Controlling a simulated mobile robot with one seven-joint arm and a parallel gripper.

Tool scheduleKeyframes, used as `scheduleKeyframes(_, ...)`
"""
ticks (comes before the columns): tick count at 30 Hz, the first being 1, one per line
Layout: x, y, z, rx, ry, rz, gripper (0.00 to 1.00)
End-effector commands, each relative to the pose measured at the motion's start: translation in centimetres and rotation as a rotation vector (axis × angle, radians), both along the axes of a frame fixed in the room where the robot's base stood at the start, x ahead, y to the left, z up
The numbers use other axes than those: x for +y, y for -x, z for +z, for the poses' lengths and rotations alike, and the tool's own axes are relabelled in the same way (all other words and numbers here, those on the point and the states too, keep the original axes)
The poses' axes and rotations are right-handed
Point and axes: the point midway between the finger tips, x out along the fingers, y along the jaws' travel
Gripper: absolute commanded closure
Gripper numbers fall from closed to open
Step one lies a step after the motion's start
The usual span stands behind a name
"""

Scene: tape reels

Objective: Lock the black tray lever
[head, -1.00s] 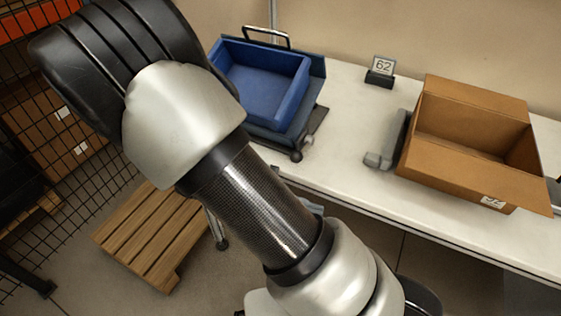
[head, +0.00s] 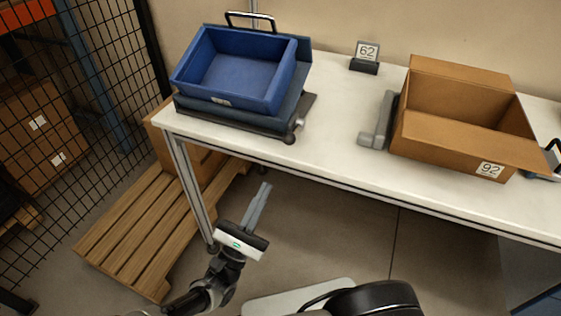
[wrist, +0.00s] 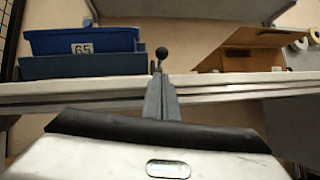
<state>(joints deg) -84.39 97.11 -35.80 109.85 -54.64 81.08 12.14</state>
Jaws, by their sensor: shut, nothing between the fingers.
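The black tray (head: 238,124) is a flat dark base on the left end of the white table, under a blue bin (head: 245,65). Its lever shows at the tray's front right corner as a small dark knob (head: 290,138). In the wrist view a black ball knob (wrist: 161,52) stands upright on a thin stem, straight beyond my fingertips. My gripper (head: 266,187) is in front of the table, lower than its top and left of the knob in the head view. Its fingers are together and empty, and they look apart from the lever. In the wrist view the gripper (wrist: 158,78) hides the lever's lower part.
The white table's front edge (head: 350,187) lies between my gripper and the tray. A cardboard box (head: 450,140) with a grey bracket (head: 378,125) stands to the right, and a sign (head: 366,58) behind. A wooden pallet (head: 140,235) and a mesh fence are at left.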

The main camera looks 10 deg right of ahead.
Motion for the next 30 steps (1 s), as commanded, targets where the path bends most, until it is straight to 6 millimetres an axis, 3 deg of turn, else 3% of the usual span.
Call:
scheduleKeyframes(13,-0.6,-0.5,0.5,-0.001,0.000,-0.001,1.00)
scheduleKeyframes(30,-5.6,-5.4,5.5,-0.001,0.000,-0.002,1.00)
